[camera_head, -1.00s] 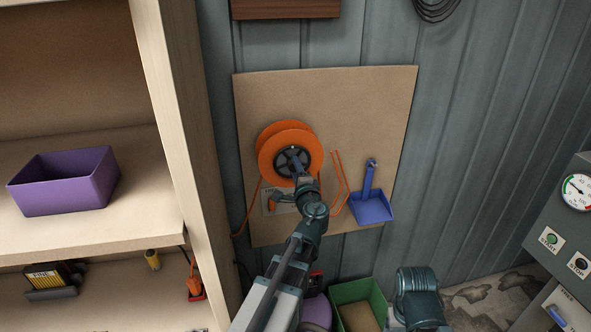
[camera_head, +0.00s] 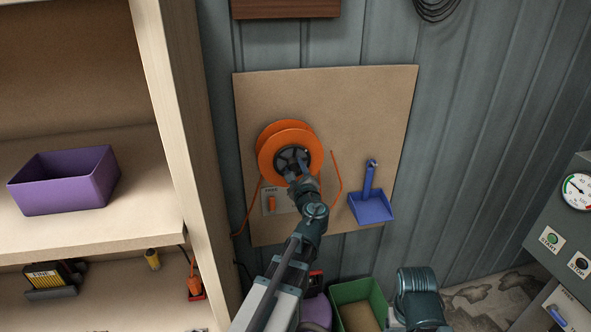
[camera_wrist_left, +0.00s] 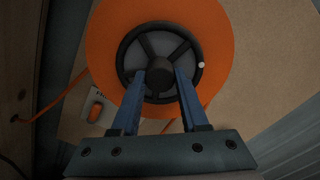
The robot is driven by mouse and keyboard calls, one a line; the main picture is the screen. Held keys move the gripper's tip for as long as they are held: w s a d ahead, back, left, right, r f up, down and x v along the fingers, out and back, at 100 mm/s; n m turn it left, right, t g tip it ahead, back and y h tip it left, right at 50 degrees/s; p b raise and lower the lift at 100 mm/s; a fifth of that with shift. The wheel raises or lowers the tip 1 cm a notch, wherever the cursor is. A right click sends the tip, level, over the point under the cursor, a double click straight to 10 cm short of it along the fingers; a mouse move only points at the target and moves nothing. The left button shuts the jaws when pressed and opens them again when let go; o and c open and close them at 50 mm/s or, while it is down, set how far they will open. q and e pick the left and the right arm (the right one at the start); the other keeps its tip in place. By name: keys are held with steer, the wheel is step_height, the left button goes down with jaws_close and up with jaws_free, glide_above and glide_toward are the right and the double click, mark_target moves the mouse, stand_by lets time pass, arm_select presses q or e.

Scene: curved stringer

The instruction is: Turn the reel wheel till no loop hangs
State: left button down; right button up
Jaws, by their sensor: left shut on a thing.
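The orange reel (camera_head: 284,146) is mounted on a tan board, with a dark spoked wheel (camera_head: 288,156) at its centre. My left gripper (camera_head: 298,170) is shut on this wheel. In the left wrist view, its blue fingers (camera_wrist_left: 160,74) reach in at either side of the dark hub (camera_wrist_left: 160,72), and a white dot shows on the wheel's right rim. An orange cord (camera_head: 339,182) hangs at the reel's right in a bent line; its lower part is partly hidden by my arm. Another stretch of cord (camera_head: 246,214) runs down left from the reel. My right gripper is out of view.
A plate with an orange switch (camera_head: 271,203) sits below the reel. A blue dustpan (camera_head: 370,207) hangs at the right of the board. A wooden shelf (camera_head: 200,190) stands close on the left. A green bin (camera_head: 372,291) is below, and a control panel (camera_head: 560,225) stands far right.

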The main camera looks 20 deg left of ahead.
arm_select(q)
steer(key=shift+s+f+m, duration=0.1)
steer(key=shift+m, duration=0.5)
steer(key=shift+c, duration=2.1)
jaws_free()
